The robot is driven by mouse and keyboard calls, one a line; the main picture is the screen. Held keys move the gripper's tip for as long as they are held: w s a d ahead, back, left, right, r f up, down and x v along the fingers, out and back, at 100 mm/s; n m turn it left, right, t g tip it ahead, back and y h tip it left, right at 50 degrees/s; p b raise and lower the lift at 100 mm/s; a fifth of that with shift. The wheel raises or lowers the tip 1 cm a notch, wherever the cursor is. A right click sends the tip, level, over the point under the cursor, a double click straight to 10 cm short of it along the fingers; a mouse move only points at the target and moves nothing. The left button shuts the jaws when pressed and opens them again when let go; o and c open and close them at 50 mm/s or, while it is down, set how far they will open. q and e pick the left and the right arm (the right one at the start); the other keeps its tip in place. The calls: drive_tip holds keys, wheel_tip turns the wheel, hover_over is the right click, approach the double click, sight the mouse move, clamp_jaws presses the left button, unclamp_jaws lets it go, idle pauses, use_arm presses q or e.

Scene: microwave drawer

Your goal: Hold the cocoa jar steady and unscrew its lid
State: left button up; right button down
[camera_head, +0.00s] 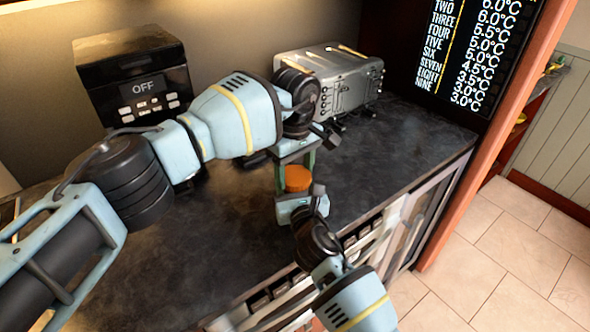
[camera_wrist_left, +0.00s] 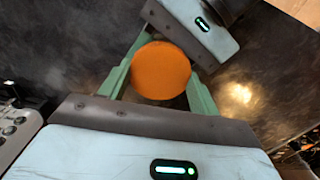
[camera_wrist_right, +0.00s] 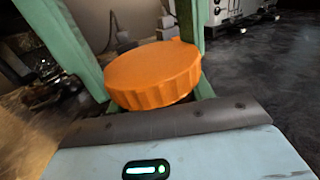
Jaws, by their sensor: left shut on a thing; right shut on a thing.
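The cocoa jar's lid is a ribbed orange disc (camera_head: 298,178), also in the left wrist view (camera_wrist_left: 161,70) and, from the side, in the right wrist view (camera_wrist_right: 155,74). The jar's body is hidden below it. My left gripper (camera_head: 296,176) comes down from above, its green fingers shut on opposite sides of the lid. My right gripper (camera_head: 299,200) comes in low from the front, just under the lid, shut on the jar; its fingertips are mostly hidden. I cannot tell whether the lid sits tight on the jar.
The jar is near the front edge of a dark countertop (camera_head: 225,235). A silver toaster (camera_head: 345,85) stands behind it. A black appliance reading OFF (camera_head: 135,75) stands at the back left. A temperature board (camera_head: 470,40) is at the right.

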use_arm(q)
drive_tip(key=shift+n, duration=0.8)
drive_tip(key=o, duration=1.1)
drive_tip(key=shift+r, duration=2.3)
wheel_tip(320, 180, up, 2)
drive_tip(key=m, duration=0.3)
drive_tip(key=shift+m, duration=0.4)
drive_tip(key=shift+c, duration=0.2)
drive_tip(key=r+m, duration=0.1)
drive_tip(key=m, duration=0.2)
drive_tip(key=shift+r, duration=0.2)
drive_tip(key=shift+f, duration=4)
